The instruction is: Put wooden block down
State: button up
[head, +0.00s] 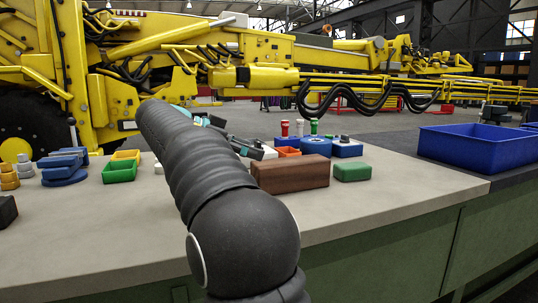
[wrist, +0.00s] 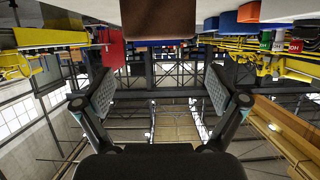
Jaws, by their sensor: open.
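The wooden block (head: 290,173) is a brown, long block lying on the grey worktop, right of my arm in the head view. Its brown face also shows at the top edge of the wrist view (wrist: 158,18). My gripper (wrist: 160,90) is open, its two padded fingers wide apart with nothing between them. The block lies outside the gap between the fingers in that view. In the head view my arm hides most of the gripper, and only dark and teal parts show beside the block.
A green block (head: 353,171) lies just right of the wooden block. Blue parts (head: 316,146) and an orange bin (head: 287,152) stand behind it. A green bin (head: 119,171) is at left. A blue crate (head: 478,147) is at far right. The front worktop is clear.

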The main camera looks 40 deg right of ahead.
jog(key=shift+v, duration=1.3)
